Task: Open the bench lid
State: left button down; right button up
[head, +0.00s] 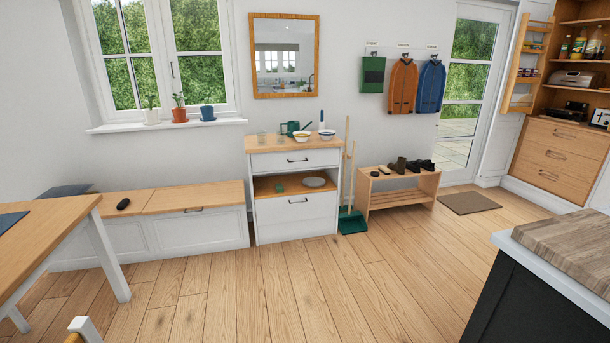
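The storage bench (185,235) stands against the back wall, below the window, left of the white cabinet. It has a white panelled front and a wooden top split by a seam. A small black object (123,204) lies on the left section of the top. Neither of my grippers is in the head view.
A wooden table (50,232) with white legs stands in front of the bench's left end. A white cabinet (297,228) adjoins its right side. A dark counter with a light top (560,285) fills the lower right. The wooden floor (240,295) between is clear.

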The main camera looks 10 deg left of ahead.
aim_at(196, 197)
jog(key=i+u, duration=0.25)
jog(key=i, duration=0.6)
jog(key=i+l+u, duration=0.25)
jog(key=i, duration=0.55)
jog(key=j, duration=0.1)
